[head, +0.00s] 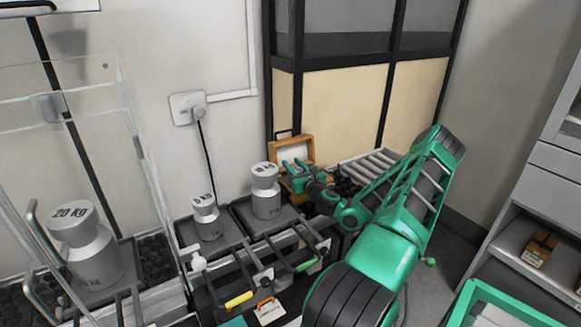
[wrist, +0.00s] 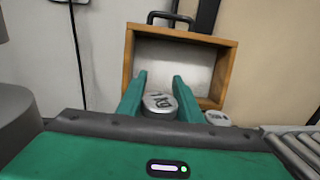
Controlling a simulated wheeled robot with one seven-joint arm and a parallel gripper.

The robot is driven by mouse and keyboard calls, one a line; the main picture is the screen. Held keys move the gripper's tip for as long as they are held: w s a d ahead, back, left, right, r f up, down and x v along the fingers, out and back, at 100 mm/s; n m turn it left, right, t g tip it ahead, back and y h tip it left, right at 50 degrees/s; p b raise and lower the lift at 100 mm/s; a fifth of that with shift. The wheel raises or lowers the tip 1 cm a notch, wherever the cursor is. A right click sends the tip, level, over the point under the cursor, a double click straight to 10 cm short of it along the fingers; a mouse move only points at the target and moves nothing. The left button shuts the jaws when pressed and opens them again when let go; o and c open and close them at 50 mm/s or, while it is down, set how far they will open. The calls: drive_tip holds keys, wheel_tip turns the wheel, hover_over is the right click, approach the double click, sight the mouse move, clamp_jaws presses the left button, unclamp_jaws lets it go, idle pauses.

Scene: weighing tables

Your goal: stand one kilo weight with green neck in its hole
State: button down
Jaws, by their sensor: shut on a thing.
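My gripper (wrist: 160,88) has its two green fingers on either side of a small grey metal weight (wrist: 160,103) with dark lettering on its top. The fingers are shut on it. Its neck is hidden, so I cannot see a neck colour. The wooden box (wrist: 126,70) stands open behind it, with its pale-lined lid upright. The holes are hidden behind my gripper. In the head view my gripper (head: 294,166) is in front of the box (head: 306,151), and the held weight cannot be made out.
Another small weight (wrist: 217,118) is right of my fingers. Large weights (head: 265,190), (head: 206,217) stand on trays to the left, and a 20 kg weight (head: 85,245) stands in a clear enclosure. A roller track (head: 365,172) lies right of the box.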

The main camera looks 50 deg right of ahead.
drive_tip(key=c, duration=1.3)
unclamp_jaws()
drive_tip(key=shift+f, duration=0.25)
drive_tip(key=shift+o, duration=0.2)
drive_tip(key=shift+r, duration=0.1)
drive_tip(key=shift+r, duration=0.25)
drive_tip(key=v, duration=1.2)
drive_tip(key=shift+r, duration=0.2)
